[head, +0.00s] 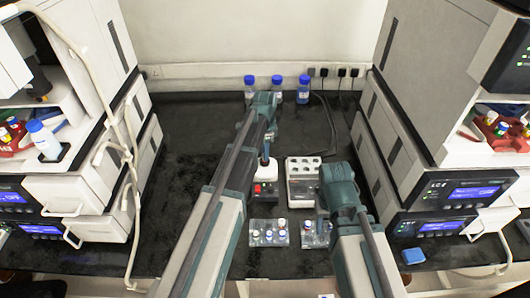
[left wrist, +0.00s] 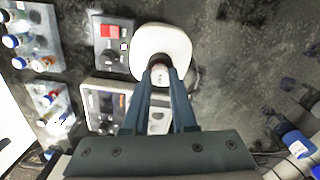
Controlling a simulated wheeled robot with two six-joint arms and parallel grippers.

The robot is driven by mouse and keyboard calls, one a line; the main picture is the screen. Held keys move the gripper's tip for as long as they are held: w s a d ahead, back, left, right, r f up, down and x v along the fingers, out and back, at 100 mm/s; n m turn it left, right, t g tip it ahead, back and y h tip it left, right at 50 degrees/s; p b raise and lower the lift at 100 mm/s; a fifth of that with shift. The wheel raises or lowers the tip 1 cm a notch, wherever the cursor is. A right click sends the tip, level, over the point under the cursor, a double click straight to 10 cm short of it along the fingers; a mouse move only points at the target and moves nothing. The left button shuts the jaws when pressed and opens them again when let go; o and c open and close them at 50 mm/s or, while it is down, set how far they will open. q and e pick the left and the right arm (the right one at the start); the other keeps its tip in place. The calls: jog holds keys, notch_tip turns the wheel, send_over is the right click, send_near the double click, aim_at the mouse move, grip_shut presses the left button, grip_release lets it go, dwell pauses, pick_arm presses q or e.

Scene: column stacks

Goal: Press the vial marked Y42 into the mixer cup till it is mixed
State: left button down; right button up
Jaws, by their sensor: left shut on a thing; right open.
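My left gripper (head: 265,157) points down over the mixer, and its fingers (left wrist: 160,68) are shut on a small vial with a pale cap (left wrist: 160,75). No mark on the vial can be read. The mixer (head: 266,188) has a dark base with a red button (left wrist: 110,32) and a round white top (left wrist: 162,35). The vial is over this round top; the fingers hide the cup, so I cannot tell whether it touches. My right gripper (head: 323,203) is open and apart from the mixer, partly hidden by its own arm.
Two clear racks, left (head: 270,236) and right (head: 314,238), hold small vials in front. Blue-capped bottles (head: 249,92) stand at the back. Instrument stacks flank the dark bench, which is clear at left.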

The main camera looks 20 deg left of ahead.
dwell(0.5)
pick_arm(q)
notch_tip(320, 180, up, 6)
jog(key=p, duration=0.6)
dwell(0.5)
